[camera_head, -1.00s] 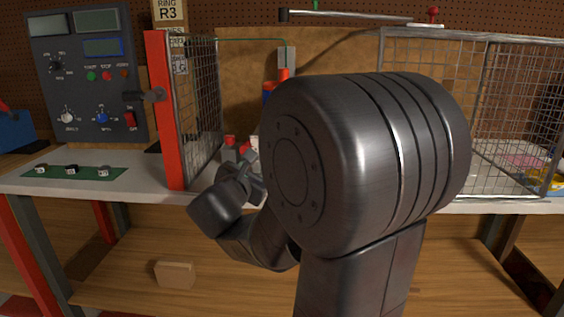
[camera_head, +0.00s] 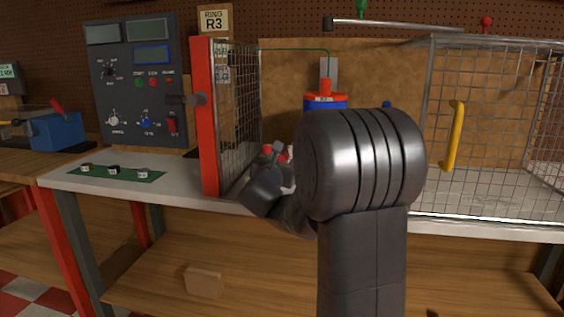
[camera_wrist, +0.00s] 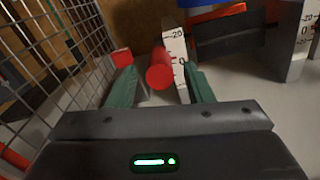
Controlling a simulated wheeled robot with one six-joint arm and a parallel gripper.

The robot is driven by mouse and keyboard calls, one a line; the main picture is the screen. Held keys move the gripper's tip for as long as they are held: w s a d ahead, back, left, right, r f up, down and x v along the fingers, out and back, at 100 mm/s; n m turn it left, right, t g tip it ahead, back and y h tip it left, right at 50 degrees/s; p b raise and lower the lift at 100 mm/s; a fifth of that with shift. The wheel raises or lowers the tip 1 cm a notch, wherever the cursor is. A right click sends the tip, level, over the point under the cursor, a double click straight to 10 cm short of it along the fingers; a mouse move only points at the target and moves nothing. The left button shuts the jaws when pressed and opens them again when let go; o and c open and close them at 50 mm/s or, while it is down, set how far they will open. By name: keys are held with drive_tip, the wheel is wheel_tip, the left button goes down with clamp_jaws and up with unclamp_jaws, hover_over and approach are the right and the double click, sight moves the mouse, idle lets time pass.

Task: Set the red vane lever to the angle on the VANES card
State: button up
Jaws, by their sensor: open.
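The red round knob of the vane lever (camera_wrist: 160,74) shows in the wrist view, between the two green fingers of my open gripper (camera_wrist: 160,80). I cannot tell whether a finger touches it. A white scale (camera_wrist: 176,52) marked -20 and 0 stands just behind and to its right. In the head view, my gripper (camera_head: 279,152) is low in front of the red and blue rotor housing (camera_head: 325,102), and my arm hides much of it. Cards hang behind the mesh door (camera_head: 222,74), but I cannot read a VANES angle.
The mesh door with a red post (camera_head: 207,120) stands open left of my gripper. A mesh cage panel with a yellow handle (camera_head: 454,135) is on the right. A control panel (camera_head: 137,85) and a green mat (camera_head: 117,172) are on the left. Another scale (camera_wrist: 301,42) is at the wrist view's right.

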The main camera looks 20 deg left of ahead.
drive_tip(key=shift+x, duration=0.85)
drive_tip(key=shift+c, duration=0.5)
clamp_jaws()
wheel_tip(320, 180, up, 2)
drive_tip(key=g+p, duration=0.1)
drive_tip(key=p, duration=0.4)
drive_tip(key=shift+w+r, duration=0.15)
drive_tip(key=shift+w+a+r, duration=0.1)
drive_tip(key=shift+w+r, duration=0.15)
drive_tip(key=shift+r, duration=0.55)
drive_tip(key=shift+c, duration=0.2)
unclamp_jaws()
drive_tip(key=shift+o, duration=0.7)
drive_tip(key=shift+f, duration=0.1)
drive_tip(key=shift+s, duration=0.1)
